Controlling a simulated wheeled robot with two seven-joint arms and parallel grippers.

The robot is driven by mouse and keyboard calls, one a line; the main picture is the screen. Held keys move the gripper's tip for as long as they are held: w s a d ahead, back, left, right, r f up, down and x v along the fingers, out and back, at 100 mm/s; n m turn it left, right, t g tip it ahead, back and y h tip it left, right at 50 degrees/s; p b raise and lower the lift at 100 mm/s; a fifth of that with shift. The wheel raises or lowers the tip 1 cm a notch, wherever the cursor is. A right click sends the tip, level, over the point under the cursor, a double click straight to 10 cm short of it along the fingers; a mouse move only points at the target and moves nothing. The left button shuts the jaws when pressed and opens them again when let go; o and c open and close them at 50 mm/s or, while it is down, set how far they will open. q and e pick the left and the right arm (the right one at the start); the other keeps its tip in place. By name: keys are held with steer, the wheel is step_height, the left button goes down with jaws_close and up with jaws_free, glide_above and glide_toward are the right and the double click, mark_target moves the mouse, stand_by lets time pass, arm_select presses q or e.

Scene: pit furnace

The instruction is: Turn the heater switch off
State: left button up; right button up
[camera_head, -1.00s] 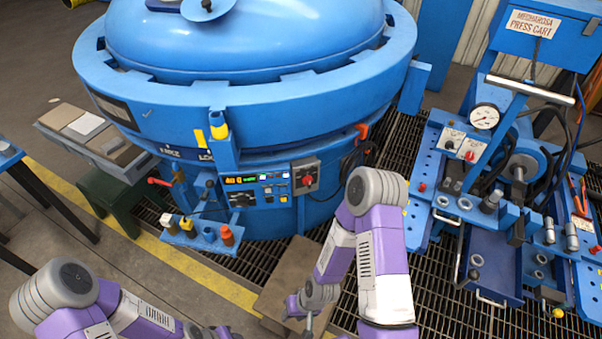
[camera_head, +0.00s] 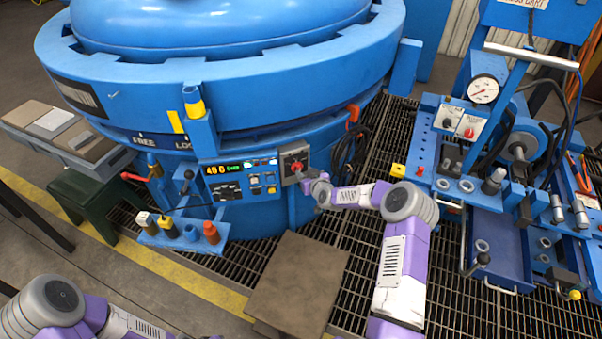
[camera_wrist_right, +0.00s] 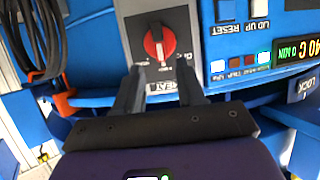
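The heater switch is a red rotary knob on a grey plate on the furnace's front panel. It shows in the head view (camera_head: 296,167) and in the wrist view (camera_wrist_right: 159,44), where its white marker line runs roughly vertical and the plate's "HEAT" label is partly covered by a finger. My right gripper is at the switch in the head view (camera_head: 306,179). In the wrist view my right gripper (camera_wrist_right: 161,74) has its two fingers apart just below the knob, with nothing between them; contact cannot be told. My left arm shows at the lower left, its gripper out of frame.
The lit control panel (camera_head: 240,178) sits left of the switch. Black cables and an orange hook (camera_head: 352,113) are to its right. The press cart (camera_head: 500,225) stands at right.

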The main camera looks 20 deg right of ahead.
mark_target(300, 169)
steer(key=shift+b+x, duration=0.6)
steer(key=shift+x, duration=1.7)
steer(key=shift+a, duration=0.1)
steer(key=shift+s, duration=0.1)
jaws_close()
